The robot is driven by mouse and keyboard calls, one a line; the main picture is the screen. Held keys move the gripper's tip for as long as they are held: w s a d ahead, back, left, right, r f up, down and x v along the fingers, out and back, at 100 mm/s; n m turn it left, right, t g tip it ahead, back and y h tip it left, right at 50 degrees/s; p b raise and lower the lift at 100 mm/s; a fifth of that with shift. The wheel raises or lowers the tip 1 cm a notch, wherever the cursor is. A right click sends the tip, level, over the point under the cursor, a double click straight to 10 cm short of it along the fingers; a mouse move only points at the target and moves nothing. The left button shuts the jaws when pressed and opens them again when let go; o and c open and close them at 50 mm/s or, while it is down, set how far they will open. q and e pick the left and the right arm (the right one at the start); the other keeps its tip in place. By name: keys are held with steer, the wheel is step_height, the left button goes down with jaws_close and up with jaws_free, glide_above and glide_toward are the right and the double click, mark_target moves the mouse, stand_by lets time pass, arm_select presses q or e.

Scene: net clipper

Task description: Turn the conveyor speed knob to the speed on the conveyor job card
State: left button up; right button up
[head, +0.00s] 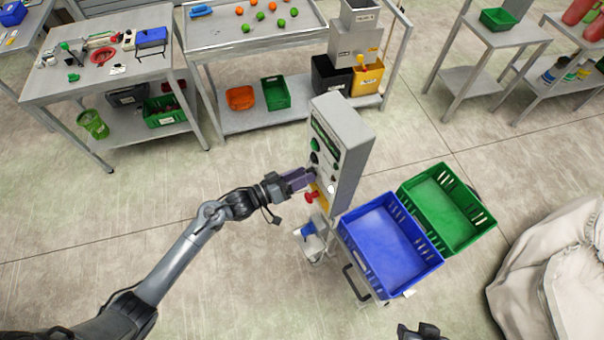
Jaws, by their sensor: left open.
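The grey control box (348,128) stands upright on a post near the middle of the head view, its panel facing left. A green button (315,144) and a black knob (314,158) show on the panel's upper part. A red stop button (310,197) sits low on a yellow plate. My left gripper (308,177) is open at the panel, between the black knob and the stop button. Its fingers hide the control there, and I cannot tell whether they touch it. My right gripper (418,331) shows only partly at the bottom edge. I cannot make out the job card or the speed marks.
A blue crate (432,262) and a green crate (484,222) stand right of the box. A sorting table (215,32) with orange and green balls is behind it. A workbench (50,90) stands at the upper left, a pale sack (550,265) at the right. The left floor is clear.

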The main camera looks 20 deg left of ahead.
arm_select(q)
steer(key=shift+w+d, duration=0.15)
steer(key=shift+w, duration=0.05)
steer(key=c, duration=1)
steer(key=shift+c, duration=0.2)
steer(key=shift+s+d+m+b, duration=0.1)
steer(key=shift+m+b, duration=1.45)
steer(key=shift+m, duration=2.35)
steer(key=shift+d+m+b, duration=0.1)
steer(key=shift+m+b, duration=1.4)
steer(key=shift+m, duration=2.4)
